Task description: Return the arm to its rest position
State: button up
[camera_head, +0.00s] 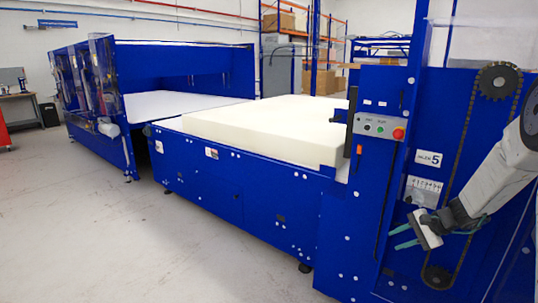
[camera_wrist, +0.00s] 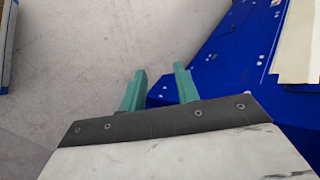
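My gripper (camera_head: 399,237) is at the lower right in the head view, on the white and grey arm coming in from the right edge. It is in front of the blue machine's side panel, below the switch plate. Its two green fingers are apart with nothing between them. The wrist view also shows the open fingers of my gripper (camera_wrist: 158,80), over the grey floor and the edge of the blue machine. No held object shows.
The blue machine (camera_head: 262,192) carries a thick cream foam block (camera_head: 262,124). A control box (camera_head: 379,126) with a red button is on its upright. A chain with sprockets (camera_head: 497,80) runs beside my arm. The floor (camera_head: 110,235) at left is clear.

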jog(key=s+a+r+n+g+h, duration=0.1)
jog(key=s+a+r+n, duration=0.3)
jog(key=s, duration=0.9)
jog(key=s+a+r+n+g+h, duration=0.1)
jog(key=s+a+r+n+h, duration=0.3)
jog(key=s+r, duration=0.6)
jog(key=s+a+r+n+g+h, duration=0.1)
jog(key=s+a+r+n, duration=0.3)
jog(key=s, duration=1.3)
jog(key=shift+a+r+h, duration=0.9)
jog(key=shift+a+r, duration=0.4)
jog(key=shift+r, duration=0.25)
